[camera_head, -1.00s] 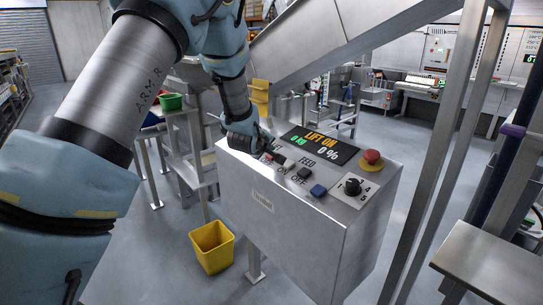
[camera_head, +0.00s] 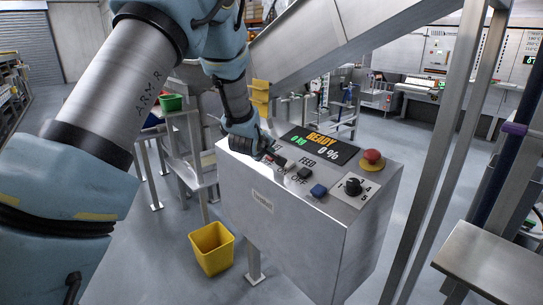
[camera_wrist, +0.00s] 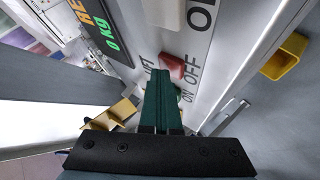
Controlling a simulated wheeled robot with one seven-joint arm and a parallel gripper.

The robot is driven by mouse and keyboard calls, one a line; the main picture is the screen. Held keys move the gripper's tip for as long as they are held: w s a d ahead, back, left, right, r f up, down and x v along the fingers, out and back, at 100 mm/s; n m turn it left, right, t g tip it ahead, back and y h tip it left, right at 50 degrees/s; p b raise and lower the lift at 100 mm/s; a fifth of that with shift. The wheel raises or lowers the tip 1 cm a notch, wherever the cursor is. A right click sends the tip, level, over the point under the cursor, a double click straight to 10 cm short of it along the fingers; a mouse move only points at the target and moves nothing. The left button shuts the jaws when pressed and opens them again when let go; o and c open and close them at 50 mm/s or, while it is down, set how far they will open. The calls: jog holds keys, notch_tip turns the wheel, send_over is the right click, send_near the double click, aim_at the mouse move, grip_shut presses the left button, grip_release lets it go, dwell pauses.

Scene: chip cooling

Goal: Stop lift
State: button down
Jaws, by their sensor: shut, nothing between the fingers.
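The grey control box (camera_head: 290,240) has a sloped top panel with a display (camera_head: 318,145) that reads READY, 0 kg and 0 %. My gripper (camera_head: 262,154) is at the panel's left end, over the lift controls, and covers part of them. In the wrist view its green fingers (camera_wrist: 161,78) are shut together with nothing between them. Their tips lie beside the red button (camera_wrist: 171,66), which is by the OFF label (camera_wrist: 176,68); I cannot tell whether they touch it. Part of the LIFT label shows left of the fingers.
The panel also holds feed buttons, a blue button (camera_head: 318,190), a red mushroom button (camera_head: 372,157) and a numbered black knob (camera_head: 353,187). A yellow bin (camera_head: 211,248) stands on the floor at left. A metal chute (camera_head: 330,40) slopes behind; metal posts stand at right.

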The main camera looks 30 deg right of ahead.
jog(key=shift+a+r+p, duration=0.25)
jog(key=shift+r+p, duration=0.15)
jog(key=shift+r, duration=0.5)
jog(key=r, duration=0.1)
jog(key=a+r+p, duration=0.1)
jog(key=r, duration=0.1)
jog(key=r+p, duration=0.1)
jog(key=shift+s+a+r, duration=0.2)
jog(key=shift+a+r, duration=0.05)
jog(key=shift+r, duration=0.1)
dwell(0.6)
